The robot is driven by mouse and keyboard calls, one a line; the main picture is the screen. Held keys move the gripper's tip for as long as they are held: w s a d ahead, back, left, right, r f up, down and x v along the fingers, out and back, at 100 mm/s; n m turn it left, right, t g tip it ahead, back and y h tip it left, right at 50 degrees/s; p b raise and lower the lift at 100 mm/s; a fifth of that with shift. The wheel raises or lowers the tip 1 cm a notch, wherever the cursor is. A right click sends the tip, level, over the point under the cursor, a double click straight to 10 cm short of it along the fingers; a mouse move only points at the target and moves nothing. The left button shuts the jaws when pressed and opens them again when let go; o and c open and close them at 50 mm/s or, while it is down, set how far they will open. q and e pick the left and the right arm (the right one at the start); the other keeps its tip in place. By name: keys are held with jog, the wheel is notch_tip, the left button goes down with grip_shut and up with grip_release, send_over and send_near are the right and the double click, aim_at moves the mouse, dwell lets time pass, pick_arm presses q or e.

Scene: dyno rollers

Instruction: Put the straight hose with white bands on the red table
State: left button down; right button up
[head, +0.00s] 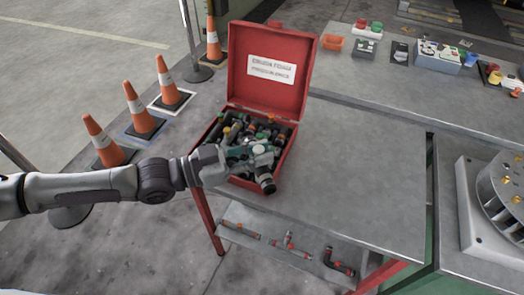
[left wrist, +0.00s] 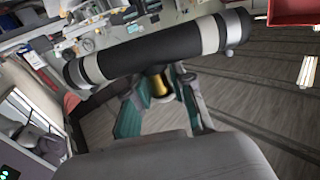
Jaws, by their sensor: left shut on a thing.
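A straight black hose with white bands (left wrist: 155,50) lies across the fingertips of my left gripper (left wrist: 160,85) in the left wrist view. The gripper is shut on it. In the head view my left gripper (head: 254,158) is over the front part of the open red box, and the dark end of the hose (head: 267,184) sticks out below it. The rest of the hose is mostly hidden by the fingers there. The red table (head: 350,180) has a grey top and red legs and carries the box. My right gripper is not in view.
The red box (head: 270,72) has a raised lid and holds many dark hoses and fittings. The tabletop right of it is clear. Several hoses lie on the lower shelf (head: 300,255). Orange cones (head: 138,108) stand at left. A grey machine (head: 495,205) stands at right.

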pick_arm(q)
jog(key=shift+s+a+m+g+h, duration=0.2)
jog(key=shift+a+m+g, duration=0.3)
jog(key=shift+g, duration=0.45)
jog(key=shift+s+a+m+g+h, duration=0.1)
jog(key=shift+a+m+g+h, duration=0.2)
jog(key=shift+m+g, duration=0.5)
jog(key=shift+s+a+m+g+h, duration=0.15)
jog(key=shift+a+m+g, duration=0.35)
jog(key=shift+g, duration=0.55)
